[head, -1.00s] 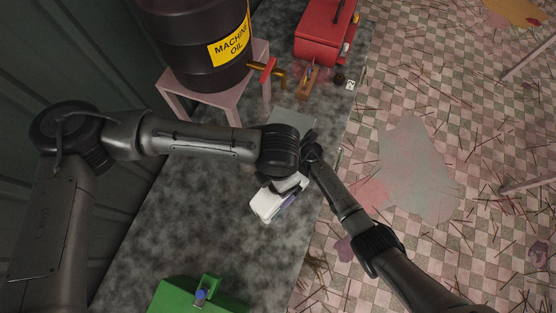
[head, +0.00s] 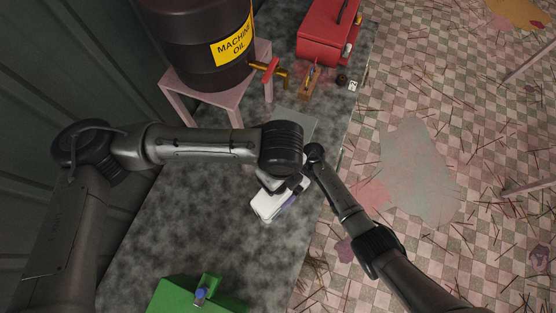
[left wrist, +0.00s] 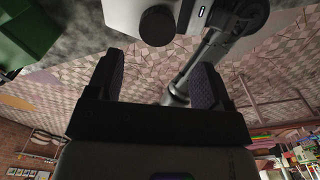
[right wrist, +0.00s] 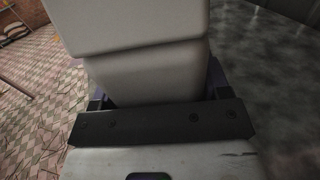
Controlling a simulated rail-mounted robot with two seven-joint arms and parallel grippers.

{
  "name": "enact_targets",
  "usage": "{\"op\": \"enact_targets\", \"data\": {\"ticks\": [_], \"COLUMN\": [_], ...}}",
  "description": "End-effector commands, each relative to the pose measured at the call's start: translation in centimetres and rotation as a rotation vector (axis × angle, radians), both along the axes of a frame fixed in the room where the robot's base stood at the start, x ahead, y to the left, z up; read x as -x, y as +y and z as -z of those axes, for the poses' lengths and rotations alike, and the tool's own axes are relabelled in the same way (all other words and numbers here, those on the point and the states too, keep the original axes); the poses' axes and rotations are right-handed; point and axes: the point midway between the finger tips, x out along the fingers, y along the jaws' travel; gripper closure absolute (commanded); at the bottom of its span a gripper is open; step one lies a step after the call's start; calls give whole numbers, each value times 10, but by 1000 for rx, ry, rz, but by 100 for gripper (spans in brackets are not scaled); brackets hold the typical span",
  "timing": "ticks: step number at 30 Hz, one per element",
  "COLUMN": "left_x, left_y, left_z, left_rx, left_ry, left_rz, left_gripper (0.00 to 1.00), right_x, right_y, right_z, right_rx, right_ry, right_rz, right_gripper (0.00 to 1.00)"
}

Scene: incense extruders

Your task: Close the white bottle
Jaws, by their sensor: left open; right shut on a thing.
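The white bottle (head: 268,206) is in the middle of the head view, over the grey worktop, partly covered by my arms. My right gripper (right wrist: 155,85) is shut on its pale body (right wrist: 140,35), which fills the right wrist view. In the left wrist view, the bottle (left wrist: 122,14) is at the top edge, with a dark round end facing me; I cannot tell whether that is a cap or a mouth. My left gripper (left wrist: 153,78) is open, with nothing between its fingers, just short of the dark end. In the head view its fingers are hidden by my left wrist.
The worktop (head: 190,215) runs diagonally. A machine oil drum (head: 210,45) stands on a pink stand (head: 182,101) at the back. A red toolbox (head: 328,35) and small tools sit at the far end, a green box (head: 175,296) at the near end. A wall is left.

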Motion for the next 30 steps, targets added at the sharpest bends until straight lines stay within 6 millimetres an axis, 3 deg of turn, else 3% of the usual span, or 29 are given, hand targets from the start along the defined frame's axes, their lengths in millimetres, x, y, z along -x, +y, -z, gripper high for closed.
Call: {"op": "enact_targets", "data": {"ticks": [9,15,21,30], "left_x": [0,-1,-1,-2], "left_y": [2,4,6,6], "left_z": [-6,-9,-11,-11], "left_rx": [0,-1,-2,-3], "left_ry": [5,5,5,4], "left_rz": [-645,-960,-1154,-1238], "left_gripper": [27,27,27,27], "right_x": [0,0,0,0], "right_y": [0,0,0,0], "right_z": [0,0,0,0], "right_rx": [0,0,0,0], "right_ry": [0,0,0,0], "right_rz": [0,0,0,0], "right_gripper": [96,96,96,96]}}
